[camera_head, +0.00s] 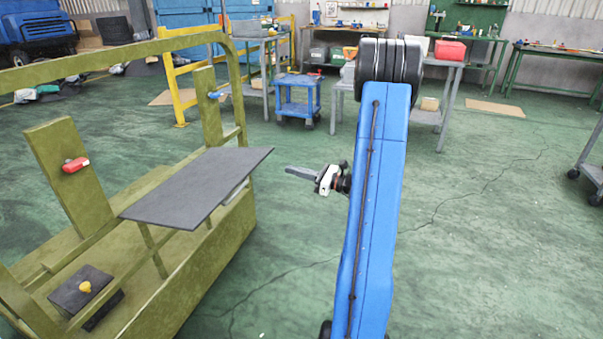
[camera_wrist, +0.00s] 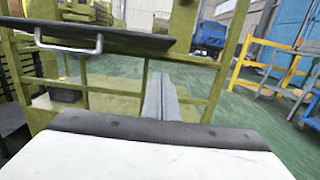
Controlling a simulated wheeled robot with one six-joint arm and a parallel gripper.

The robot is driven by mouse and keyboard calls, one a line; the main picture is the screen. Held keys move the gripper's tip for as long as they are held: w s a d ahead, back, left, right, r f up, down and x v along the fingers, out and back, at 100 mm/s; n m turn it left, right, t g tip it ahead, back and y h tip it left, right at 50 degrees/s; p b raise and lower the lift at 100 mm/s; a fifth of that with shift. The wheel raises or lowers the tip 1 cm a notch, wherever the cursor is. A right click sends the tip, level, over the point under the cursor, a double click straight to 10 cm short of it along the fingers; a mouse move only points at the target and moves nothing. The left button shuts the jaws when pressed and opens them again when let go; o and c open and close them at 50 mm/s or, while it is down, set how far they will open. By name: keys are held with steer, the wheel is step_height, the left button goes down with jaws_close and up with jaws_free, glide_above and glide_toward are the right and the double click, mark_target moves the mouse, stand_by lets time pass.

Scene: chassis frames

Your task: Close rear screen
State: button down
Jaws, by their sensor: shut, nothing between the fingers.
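The rear screen looks to be the flat dark grey panel (camera_head: 200,186) on the olive chassis frame (camera_head: 235,235). It stands out roughly level, swung open. In the wrist view the panel (camera_wrist: 130,40) is seen nearly edge-on at upper left, with a pale metal handle (camera_wrist: 68,44) below its near edge. My gripper (camera_head: 288,170) is to the right of the panel in the head view, apart from it, with its fingers pointing toward the frame. In the wrist view my gripper (camera_wrist: 160,78) is shut and empty, to the right of the handle.
The frame carries a red-handled latch (camera_head: 75,165), a blue knob (camera_head: 216,95) and a dark plate with a yellow knob (camera_head: 85,287). A blue cart (camera_head: 298,97), yellow railing (camera_head: 178,85) and workbenches stand behind.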

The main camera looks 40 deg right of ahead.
steer(key=w+a+r, duration=0.2)
steer(key=w+r, duration=0.2)
steer(key=w, duration=0.1)
steer(key=shift+a+r, duration=0.15)
steer(key=shift+a, duration=0.25)
